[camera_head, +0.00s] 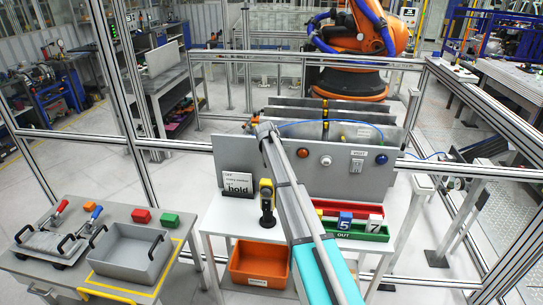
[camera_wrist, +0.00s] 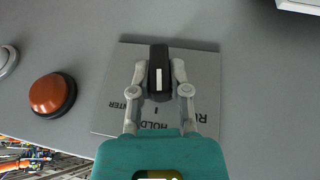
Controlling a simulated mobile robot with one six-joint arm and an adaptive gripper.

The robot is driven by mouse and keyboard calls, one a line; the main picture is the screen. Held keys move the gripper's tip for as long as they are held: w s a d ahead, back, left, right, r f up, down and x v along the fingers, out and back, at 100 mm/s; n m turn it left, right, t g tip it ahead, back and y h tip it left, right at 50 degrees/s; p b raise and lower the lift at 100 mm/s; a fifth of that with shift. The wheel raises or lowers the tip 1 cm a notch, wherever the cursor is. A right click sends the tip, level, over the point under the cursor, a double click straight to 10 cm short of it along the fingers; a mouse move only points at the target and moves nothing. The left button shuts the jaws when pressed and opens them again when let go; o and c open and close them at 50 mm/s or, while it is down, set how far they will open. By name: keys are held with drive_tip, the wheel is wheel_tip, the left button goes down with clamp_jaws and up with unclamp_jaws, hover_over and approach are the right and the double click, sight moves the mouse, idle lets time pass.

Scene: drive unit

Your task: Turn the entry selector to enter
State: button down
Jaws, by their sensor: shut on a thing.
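The entry selector's black knob (camera_wrist: 159,84) with a white line stands on a grey label plate (camera_wrist: 112,98) in the wrist view. The lettering appears upside down: HOLD below the knob, part of ENTER on the left and part of RUN on the right. The white line runs straight up and down in the picture, in line with the tick at HOLD. My gripper (camera_wrist: 159,72) is shut on the knob, one finger on each side. In the head view my arm hides the selector on the grey panel (camera_head: 340,178). A small sign (camera_head: 238,183) reads "hold".
An orange button (camera_wrist: 52,94) sits left of the plate in the wrist view. The panel also carries a white button (camera_head: 326,160), a switch box (camera_head: 357,163) and a blue button (camera_head: 381,158). A yellow-and-black device (camera_head: 266,201) stands close left of my arm.

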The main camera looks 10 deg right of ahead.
drive_tip(key=y, duration=0.2)
drive_tip(key=t+y, duration=0.1)
drive_tip(key=shift+s+d+f+m, duration=0.1)
drive_tip(key=shift+d+m, duration=0.15)
drive_tip(key=shift+m, duration=0.15)
drive_tip(key=t+y+b, duration=0.1)
drive_tip(key=y, duration=0.2)
drive_tip(key=shift+f+m+b, duration=0.15)
drive_tip(key=shift+m+b, duration=0.15)
drive_tip(key=shift+b, duration=0.1)
drive_tip(key=t+y+b, duration=0.1)
drive_tip(key=y+b, duration=0.2)
drive_tip(key=shift+d+m, duration=0.1)
drive_tip(key=shift+m, duration=0.3)
drive_tip(key=shift+t+y+b, duration=0.5)
drive_tip(key=shift+y+b, duration=0.15)
drive_tip(key=shift+y, duration=0.05)
drive_tip(key=shift+w+r, duration=0.2)
